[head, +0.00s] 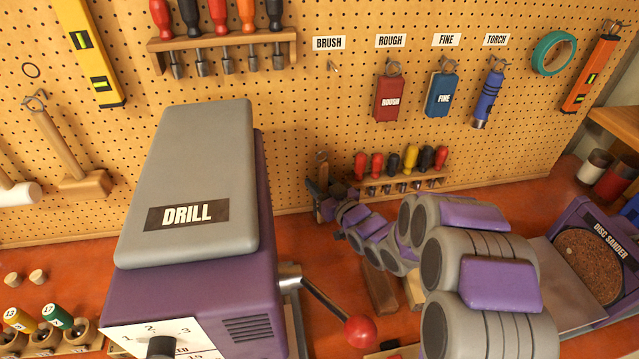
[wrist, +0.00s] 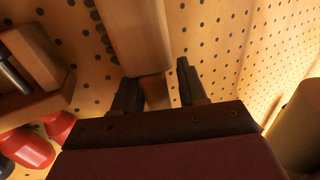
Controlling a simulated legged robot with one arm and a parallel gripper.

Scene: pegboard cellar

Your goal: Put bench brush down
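The bench brush appears to be the upright wooden piece (head: 322,166) against the foot of the pegboard in the head view. In the wrist view its pale wooden body (wrist: 135,35) fills the top middle, with a narrower, shaded wooden part running down between the fingers. My gripper (wrist: 158,88) has its two dark fingers apart around this part, with a slim gap showing by the right finger. In the head view my gripper (head: 326,203) is small and dark beside the brush.
The BRUSH label (head: 328,43) has a bare hook below it. A rack of screwdrivers (head: 400,183) stands just right of my gripper. The drill (head: 190,190) with its red-knobbed lever fills the left foreground. The disc sander (head: 590,262) is at the right.

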